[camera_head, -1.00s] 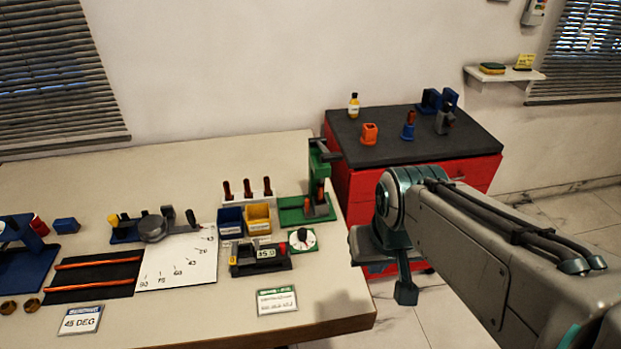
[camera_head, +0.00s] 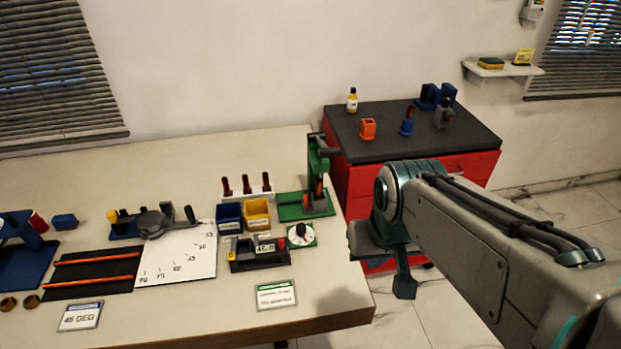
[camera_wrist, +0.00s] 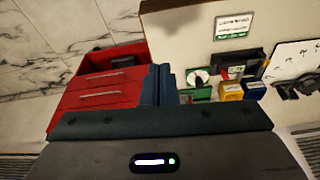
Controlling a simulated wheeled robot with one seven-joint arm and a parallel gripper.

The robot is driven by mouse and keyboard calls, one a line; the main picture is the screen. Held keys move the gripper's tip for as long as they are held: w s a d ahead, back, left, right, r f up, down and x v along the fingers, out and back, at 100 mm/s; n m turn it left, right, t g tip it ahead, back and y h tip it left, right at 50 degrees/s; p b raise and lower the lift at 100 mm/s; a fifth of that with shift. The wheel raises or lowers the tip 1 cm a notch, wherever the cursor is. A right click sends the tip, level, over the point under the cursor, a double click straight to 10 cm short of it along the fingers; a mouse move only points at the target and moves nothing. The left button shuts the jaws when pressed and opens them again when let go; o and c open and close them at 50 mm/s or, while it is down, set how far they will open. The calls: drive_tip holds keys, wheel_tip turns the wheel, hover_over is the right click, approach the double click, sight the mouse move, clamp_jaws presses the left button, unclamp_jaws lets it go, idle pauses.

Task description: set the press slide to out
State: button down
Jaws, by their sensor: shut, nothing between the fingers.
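The green press (camera_head: 313,160) stands at the right end of the table, with a dark handle at its top and a flat green base (camera_head: 290,211). A small grey and red-brown part sits on that base; I cannot tell how the slide is set. In the wrist view only a green edge shows beside the fingers, and I cannot make out the slide. My gripper (camera_head: 405,285) points down in front of the red cabinet, right of the table edge and apart from the press. Its fingers (camera_wrist: 158,72) are shut and empty in the wrist view.
The round dial (camera_head: 301,235), black readout block (camera_head: 259,253), yellow bin (camera_head: 257,213) and blue bin (camera_head: 229,218) stand left of and before the press. A rack of several pegs (camera_head: 246,189) is behind. The red cabinet (camera_head: 420,180) stands right of the table.

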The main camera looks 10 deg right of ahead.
drive_tip(key=shift+f, duration=0.1)
drive_tip(key=m+t+y+b, duration=0.8)
drive_tip(key=t+y+b, duration=0.1)
drive_tip(key=y, duration=0.5)
approach(315, 201)
drive_tip(key=d, duration=1.1)
drive_tip(key=x, duration=0.4)
drive_tip(key=p+x, duration=0.1)
drive_tip(key=x, duration=0.3)
drive_tip(key=s+a+x, duration=0.1)
drive_tip(key=x, duration=0.3)
drive_tip(key=shift+w+a+f, duration=0.15)
drive_tip(key=shift+w+a, duration=0.05)
drive_tip(key=shift+a, duration=0.65)
